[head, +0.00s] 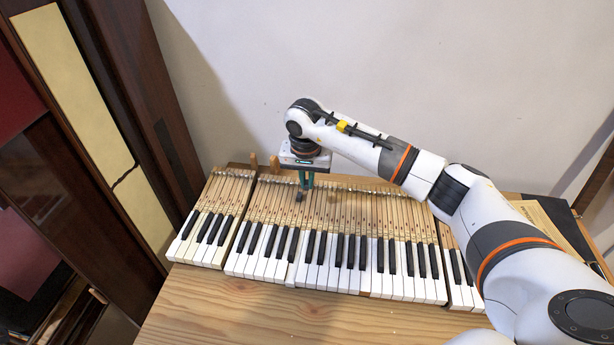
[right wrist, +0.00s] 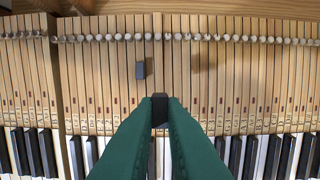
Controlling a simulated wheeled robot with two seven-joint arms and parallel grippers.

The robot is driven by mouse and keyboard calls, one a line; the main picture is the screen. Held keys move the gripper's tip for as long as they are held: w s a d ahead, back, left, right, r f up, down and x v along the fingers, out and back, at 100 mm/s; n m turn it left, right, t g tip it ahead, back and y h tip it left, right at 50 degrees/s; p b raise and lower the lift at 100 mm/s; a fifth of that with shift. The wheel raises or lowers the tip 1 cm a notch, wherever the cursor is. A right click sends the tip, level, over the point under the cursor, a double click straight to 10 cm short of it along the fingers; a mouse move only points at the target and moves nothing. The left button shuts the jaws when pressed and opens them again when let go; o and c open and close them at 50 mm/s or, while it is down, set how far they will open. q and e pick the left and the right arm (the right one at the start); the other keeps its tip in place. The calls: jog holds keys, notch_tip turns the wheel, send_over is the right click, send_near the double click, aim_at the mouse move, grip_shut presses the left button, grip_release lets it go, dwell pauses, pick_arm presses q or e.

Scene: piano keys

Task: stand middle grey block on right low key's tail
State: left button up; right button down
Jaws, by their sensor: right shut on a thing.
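My right gripper (head: 305,187) is shut on a small dark grey block (right wrist: 159,108), held between the green fingertips over the wooden key tails. A second grey block (right wrist: 140,69) stands on the key tails, farther back and a little left of the held block in the right wrist view. A small dark block (head: 299,197) shows just under the gripper in the head view; I cannot tell which of the two it is. The fingers hide the tails and white keys right below them. I cannot pick out which keys sit low. My left gripper is out of view.
The piano keyboard (head: 262,262) lies on a wooden table (head: 240,310), with a row of round pins (right wrist: 222,37) along the back of the tails. Small wooden posts (head: 254,160) stand behind it. A dark wooden cabinet (head: 120,90) is at the left; bare table lies in front.

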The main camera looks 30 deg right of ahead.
aim_at(307, 190)
jog(key=shift+f+b, duration=1.35)
jog(key=shift+f, duration=1.2)
jog(key=shift+f+b, duration=0.8)
jog(key=shift+f, duration=0.3)
jog(key=shift+s+b, duration=0.1)
jog(key=shift+b, duration=0.3)
jog(key=shift+f+b, duration=0.3)
jog(key=shift+b, duration=0.1)
jog(key=c, duration=1.8)
grip_release()
jog(key=shift+c, duration=0.2)
